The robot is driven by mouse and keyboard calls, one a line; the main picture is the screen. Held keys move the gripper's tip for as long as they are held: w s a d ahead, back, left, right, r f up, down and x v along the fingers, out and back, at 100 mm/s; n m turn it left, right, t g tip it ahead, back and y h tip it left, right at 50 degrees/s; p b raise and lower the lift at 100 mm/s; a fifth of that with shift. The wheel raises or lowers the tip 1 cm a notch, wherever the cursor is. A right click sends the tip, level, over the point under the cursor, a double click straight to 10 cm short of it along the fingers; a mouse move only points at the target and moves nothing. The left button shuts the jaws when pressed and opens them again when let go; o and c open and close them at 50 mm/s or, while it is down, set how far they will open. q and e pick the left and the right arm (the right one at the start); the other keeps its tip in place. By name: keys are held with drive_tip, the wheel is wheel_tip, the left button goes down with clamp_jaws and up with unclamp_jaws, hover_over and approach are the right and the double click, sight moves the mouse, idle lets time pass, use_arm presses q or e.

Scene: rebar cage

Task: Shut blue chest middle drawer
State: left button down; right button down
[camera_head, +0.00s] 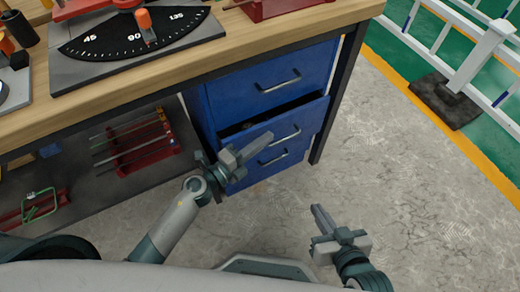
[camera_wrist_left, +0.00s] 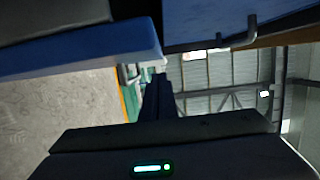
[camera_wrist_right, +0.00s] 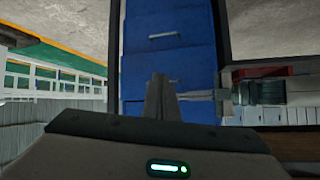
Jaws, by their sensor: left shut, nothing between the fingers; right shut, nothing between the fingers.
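The blue chest (camera_head: 218,95) stands under the workbench. Its middle drawer (camera_head: 312,120) is pulled partly out, with a dark gap showing above its front. The top drawer (camera_head: 305,72) and the bottom drawer (camera_head: 290,162) look closed. My left gripper (camera_head: 264,139) is shut and empty, in front of the left part of the middle drawer's front; I cannot tell whether it touches. In the left wrist view its fingers (camera_wrist_left: 158,92) are beside a blue drawer edge (camera_wrist_left: 80,55). My right gripper (camera_head: 318,209) is shut and empty, over the floor away from the chest.
The workbench top (camera_head: 180,75) carries an angle gauge (camera_head: 110,40). A dark bench leg (camera_head: 340,90) stands right of the chest. A lower shelf (camera_head: 90,190) holds red racks. The concrete floor (camera_head: 420,190) is clear to the right, up to a white railing (camera_head: 478,58).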

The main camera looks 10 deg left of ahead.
sight(255, 132)
use_arm(q)
drive_tip(key=shift+w+a, duration=0.6)
drive_tip(key=shift+w, duration=0.15)
use_arm(e)
drive_tip(key=shift+w+a+r+t, duration=0.2)
drive_tip(key=shift+w+r+t, duration=0.2)
drive_tip(key=shift+r, duration=0.1)
use_arm(q)
drive_tip(key=shift+w+a, duration=0.65)
drive_tip(key=shift+w, duration=0.3)
drive_tip(key=shift+w+a, duration=0.1)
use_arm(e)
drive_tip(key=shift+s+d+f+g, duration=0.15)
drive_tip(key=shift+s+f+g, duration=0.15)
drive_tip(key=shift+f, duration=0.1)
